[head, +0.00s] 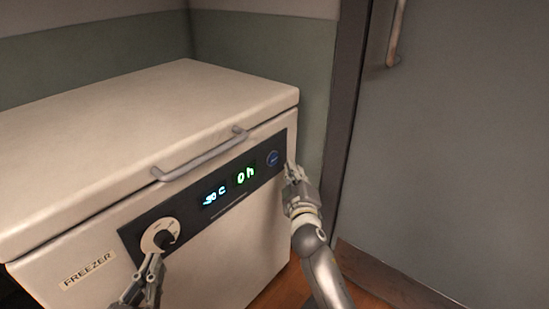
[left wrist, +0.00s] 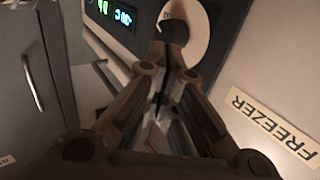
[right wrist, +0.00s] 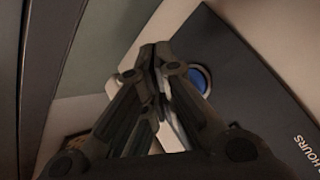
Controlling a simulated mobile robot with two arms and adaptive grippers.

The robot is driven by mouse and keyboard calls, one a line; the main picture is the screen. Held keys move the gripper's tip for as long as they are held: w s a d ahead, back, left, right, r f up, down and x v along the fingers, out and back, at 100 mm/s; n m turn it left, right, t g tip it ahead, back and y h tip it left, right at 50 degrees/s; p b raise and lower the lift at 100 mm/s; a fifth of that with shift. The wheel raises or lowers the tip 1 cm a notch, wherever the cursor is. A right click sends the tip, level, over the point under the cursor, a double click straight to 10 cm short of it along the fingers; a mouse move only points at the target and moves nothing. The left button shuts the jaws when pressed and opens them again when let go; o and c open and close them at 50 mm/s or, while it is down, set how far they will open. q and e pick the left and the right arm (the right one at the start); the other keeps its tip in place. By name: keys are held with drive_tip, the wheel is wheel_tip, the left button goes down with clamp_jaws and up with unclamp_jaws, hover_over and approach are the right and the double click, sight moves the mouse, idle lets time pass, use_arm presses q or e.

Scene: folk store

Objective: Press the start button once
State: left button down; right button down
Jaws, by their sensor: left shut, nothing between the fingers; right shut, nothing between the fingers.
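A white chest freezer (head: 215,262) has a dark control panel (head: 190,215) on its front. A round blue button (head: 273,158) sits at the panel's right end; I take it as the start button. It also shows in the right wrist view (right wrist: 198,80), partly hidden behind my finger. My right gripper (head: 291,168) is shut and empty, just right of and below the button; I cannot tell whether it touches the panel. My left gripper (head: 154,262) is shut and empty, just below the dial (head: 150,238) at the panel's left end. It shows close to the dial in the left wrist view (left wrist: 160,55).
The display reads about -30 C (head: 214,197) and 0 h (head: 245,175). A lid handle (head: 200,157) juts out above the panel. A grey door (head: 450,150) with a dark frame stands to the right. A FREEZER label (head: 88,268) is at the lower left.

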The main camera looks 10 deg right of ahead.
use_arm(q)
drive_tip(key=shift+s+a+f+g+y+p, duration=0.15)
drive_tip(key=shift+s+a+f+g+p, duration=0.1)
drive_tip(key=shift+f+g, duration=0.5)
drive_tip(key=shift+s+a+f+g+y+p, duration=0.15)
drive_tip(key=shift+f+g, duration=0.25)
drive_tip(key=shift+f, duration=0.6)
drive_tip(key=shift+s+a+f+g+y+p, duration=0.25)
drive_tip(key=shift+f+g, duration=0.3)
drive_tip(key=shift+f, duration=0.35)
use_arm(e)
drive_tip(key=shift+s+d, duration=0.8)
drive_tip(key=shift+s, duration=0.2)
